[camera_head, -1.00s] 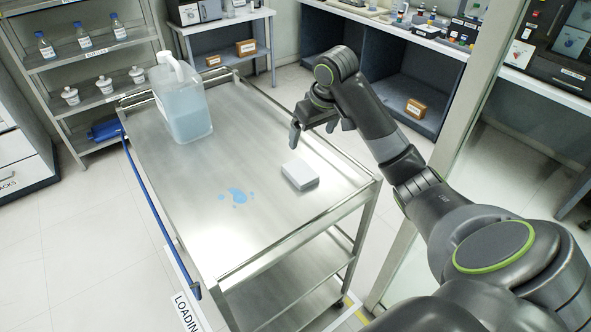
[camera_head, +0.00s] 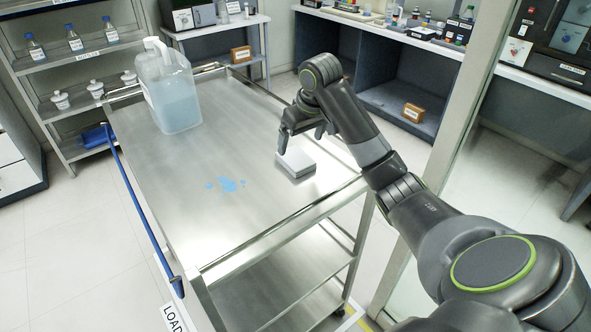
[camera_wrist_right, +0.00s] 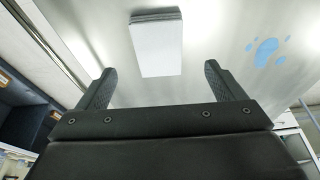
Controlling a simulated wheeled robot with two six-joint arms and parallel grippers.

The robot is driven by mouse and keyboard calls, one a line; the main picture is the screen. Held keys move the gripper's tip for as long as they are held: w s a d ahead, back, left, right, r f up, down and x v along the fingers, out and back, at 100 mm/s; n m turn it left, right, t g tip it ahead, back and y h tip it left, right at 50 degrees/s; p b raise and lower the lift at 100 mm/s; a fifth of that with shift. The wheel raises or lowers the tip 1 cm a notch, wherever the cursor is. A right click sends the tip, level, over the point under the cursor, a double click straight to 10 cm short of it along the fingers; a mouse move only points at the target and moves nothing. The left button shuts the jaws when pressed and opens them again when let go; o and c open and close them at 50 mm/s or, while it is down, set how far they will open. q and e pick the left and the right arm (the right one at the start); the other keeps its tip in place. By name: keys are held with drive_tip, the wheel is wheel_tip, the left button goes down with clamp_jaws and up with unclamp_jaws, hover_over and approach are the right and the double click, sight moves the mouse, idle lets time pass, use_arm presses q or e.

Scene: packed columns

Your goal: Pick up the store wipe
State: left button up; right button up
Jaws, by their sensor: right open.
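The store wipe, a small white-grey folded block (camera_head: 296,171), lies flat on the steel cart top near its right edge. In the right wrist view the wipe (camera_wrist_right: 157,45) shows beyond the fingertips, roughly centred between them. My right gripper (camera_head: 302,142) is above the wipe at its far side, fingers pointing down. In the wrist view the right gripper (camera_wrist_right: 162,84) is open and empty, its two fingers spread wider than the wipe. The fingers look apart from the wipe. My left gripper is not in view.
The steel cart (camera_head: 250,213) has raised rails and a blue handle (camera_head: 143,210). A blue puddle (camera_head: 226,184) lies left of the wipe. A large translucent jug (camera_head: 170,92) stands at the cart's far left. A glass partition stands to the right.

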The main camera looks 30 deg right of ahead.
sight(296, 157)
drive_tip(key=shift+b+x, duration=0.65)
drive_tip(key=shift+x, duration=0.4)
drive_tip(key=x, duration=0.5)
drive_tip(key=shift+w+d, duration=0.1)
drive_tip(key=shift+w, duration=0.1)
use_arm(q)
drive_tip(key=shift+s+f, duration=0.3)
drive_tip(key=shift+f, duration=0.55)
use_arm(e)
drive_tip(key=c, duration=1.1)
drive_tip(key=shift+o, duration=0.2)
wheel_tip(296, 157, up, 5)
drive_tip(key=shift+r, duration=0.1)
wheel_tip(296, 157, up, 4)
drive_tip(key=shift+f+p, duration=0.2)
drive_tip(key=shift+p, duration=0.85)
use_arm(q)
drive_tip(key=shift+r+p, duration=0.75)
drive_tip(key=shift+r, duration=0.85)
use_arm(e)
drive_tip(key=shift+r, duration=0.7)
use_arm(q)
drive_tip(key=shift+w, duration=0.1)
